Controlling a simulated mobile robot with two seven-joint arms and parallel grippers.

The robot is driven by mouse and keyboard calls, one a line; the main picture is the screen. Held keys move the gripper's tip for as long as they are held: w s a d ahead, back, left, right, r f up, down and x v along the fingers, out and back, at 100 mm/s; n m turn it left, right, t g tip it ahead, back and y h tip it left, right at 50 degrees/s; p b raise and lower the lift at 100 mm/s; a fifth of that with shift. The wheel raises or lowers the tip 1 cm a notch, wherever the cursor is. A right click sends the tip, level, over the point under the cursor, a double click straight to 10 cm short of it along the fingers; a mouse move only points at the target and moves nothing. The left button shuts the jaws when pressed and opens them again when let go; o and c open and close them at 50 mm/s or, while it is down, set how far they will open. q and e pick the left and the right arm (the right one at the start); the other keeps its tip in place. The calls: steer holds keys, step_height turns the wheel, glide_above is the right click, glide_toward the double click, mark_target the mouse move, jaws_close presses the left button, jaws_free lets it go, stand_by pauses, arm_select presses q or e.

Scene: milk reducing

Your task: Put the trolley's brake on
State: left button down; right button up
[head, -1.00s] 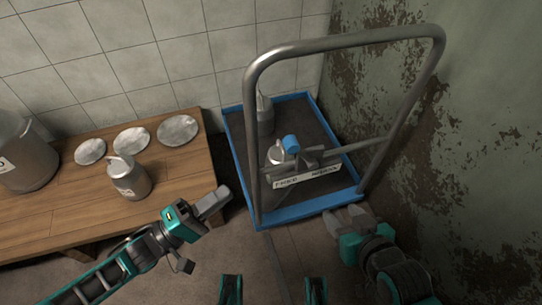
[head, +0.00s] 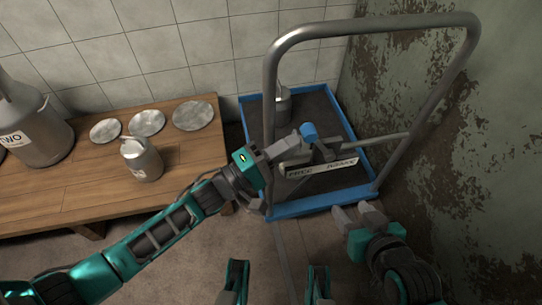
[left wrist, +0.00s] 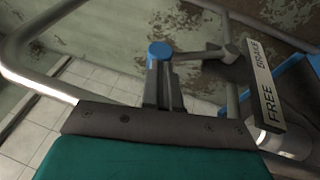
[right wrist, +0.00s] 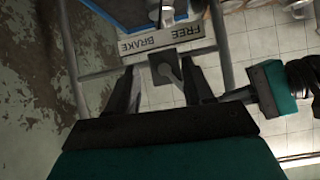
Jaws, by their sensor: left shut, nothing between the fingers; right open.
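The trolley (head: 300,207) has a blue-edged deck and a tall grey tube handle. Its brake lever has a blue knob (head: 308,129), which leans toward the FREE side of the label plate (head: 318,168) marked FREE on the left and BRAKE on the right. My left gripper (head: 294,143) is shut and empty, with its tips close by the knob's left side; I cannot tell if they touch. In the left wrist view the knob (left wrist: 160,50) shows just beyond the fingertips. My right gripper (head: 356,213) is open and empty, low at the trolley's front edge.
A wooden bench (head: 190,165) on the left carries a large can (head: 38,135), a small can (head: 141,160) and several round lids. A metal can (head: 283,105) stands on the trolley deck. A peeling wall (head: 450,150) is close on the right.

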arm_select(q)
steer(key=shift+w+d, duration=0.15)
steer(key=shift+d, duration=0.05)
steer(key=shift+r, duration=0.15)
arm_select(e)
steer(key=shift+r, duration=0.15)
